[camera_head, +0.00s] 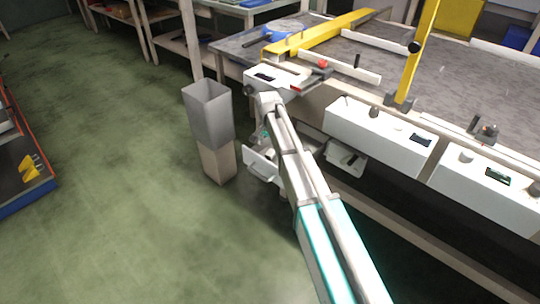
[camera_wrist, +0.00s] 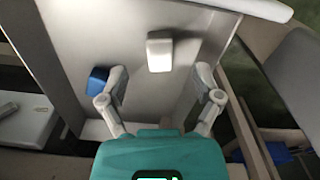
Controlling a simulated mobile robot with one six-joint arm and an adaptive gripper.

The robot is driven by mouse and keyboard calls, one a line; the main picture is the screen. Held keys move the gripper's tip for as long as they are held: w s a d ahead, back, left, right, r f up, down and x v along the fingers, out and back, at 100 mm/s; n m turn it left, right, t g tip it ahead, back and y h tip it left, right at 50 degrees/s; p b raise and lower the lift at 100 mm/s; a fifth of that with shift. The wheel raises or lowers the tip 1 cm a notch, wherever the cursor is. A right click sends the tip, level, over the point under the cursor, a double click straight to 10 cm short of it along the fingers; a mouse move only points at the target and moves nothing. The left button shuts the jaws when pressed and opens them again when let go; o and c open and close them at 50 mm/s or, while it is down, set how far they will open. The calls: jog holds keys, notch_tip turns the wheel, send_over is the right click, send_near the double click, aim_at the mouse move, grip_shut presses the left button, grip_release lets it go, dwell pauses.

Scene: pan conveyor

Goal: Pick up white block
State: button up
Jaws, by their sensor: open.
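A white block (camera_wrist: 160,51) with rounded edges lies on a light grey surface (camera_wrist: 140,105) in the wrist view, above the middle of the picture. My gripper (camera_wrist: 160,78) is open, with one finger on each side of the picture and nothing between them. The block appears beyond the fingertips, roughly centred between them, and apart from both. In the head view my arm reaches toward the bench's near side, and I cannot make out the block or the fingers clearly there.
A blue block (camera_wrist: 97,80) lies beside my left finger on the same surface. In the head view a tall grey bin (camera_head: 208,112) stands left of my arm. White control boxes (camera_head: 380,137) line the bench edge at right. Open green floor (camera_head: 120,190) lies left.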

aim_at(268, 154)
jog(key=shift+f, duration=0.15)
notch_tip(268, 154, down, 5)
jog(key=b, duration=0.5)
dwell(0.7)
jog(key=c, duration=0.8)
